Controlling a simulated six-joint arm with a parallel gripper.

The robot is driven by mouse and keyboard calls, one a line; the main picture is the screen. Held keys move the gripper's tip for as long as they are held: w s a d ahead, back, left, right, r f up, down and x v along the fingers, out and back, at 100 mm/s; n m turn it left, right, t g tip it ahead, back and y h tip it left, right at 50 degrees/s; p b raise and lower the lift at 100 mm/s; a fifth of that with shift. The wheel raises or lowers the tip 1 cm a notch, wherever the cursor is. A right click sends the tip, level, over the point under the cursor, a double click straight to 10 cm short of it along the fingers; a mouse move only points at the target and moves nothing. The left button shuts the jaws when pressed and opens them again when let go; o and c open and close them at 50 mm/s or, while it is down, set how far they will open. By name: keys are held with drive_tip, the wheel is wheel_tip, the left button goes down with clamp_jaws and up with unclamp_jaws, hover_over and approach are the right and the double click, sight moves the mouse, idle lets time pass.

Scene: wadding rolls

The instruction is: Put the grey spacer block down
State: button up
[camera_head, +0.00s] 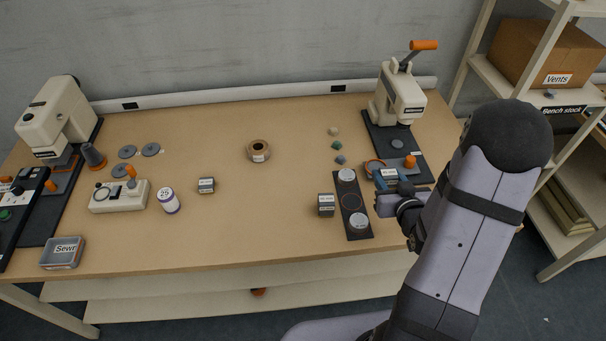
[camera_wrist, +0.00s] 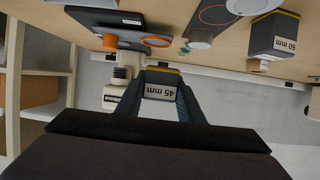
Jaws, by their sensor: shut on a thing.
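My gripper (camera_head: 391,186) is shut on a grey spacer block (camera_wrist: 160,86). In the wrist view, where things show upside down, the block has a white "45 mm" label and a yellow band, and sits between both fingers. In the head view the held block (camera_head: 388,174) shows in front of the right press's dark base, apparently above the bench; the height of the gap is hard to tell. A second grey block (camera_head: 326,205) stands left of the black strip; a "60 mm" block (camera_wrist: 274,35) shows in the wrist view. Another small grey block (camera_head: 206,186) stands farther left.
The right press (camera_head: 397,93) has an orange ring and orange knob (camera_head: 410,161) on its base. A black strip (camera_head: 352,203) with two pale discs lies just left of my gripper. A tape roll (camera_head: 258,151) lies mid-bench. The bench (camera_head: 265,210) is bare around its front middle.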

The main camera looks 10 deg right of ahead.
drive_tip(key=w+a+f+n+y+b, duration=0.25)
drive_tip(key=a+n+y, duration=0.2)
drive_tip(key=a, duration=1.25)
wheel_tip(320, 180, up, 3)
drive_tip(key=n+g+y+b, duration=0.1)
drive_tip(key=n+g+y, duration=0.3)
drive_tip(key=n+y, duration=0.15)
hover_over(248, 185)
drive_tip(key=shift+f+m, duration=0.1)
drive_tip(key=shift+m, duration=0.2)
drive_tip(key=shift+f, duration=5)
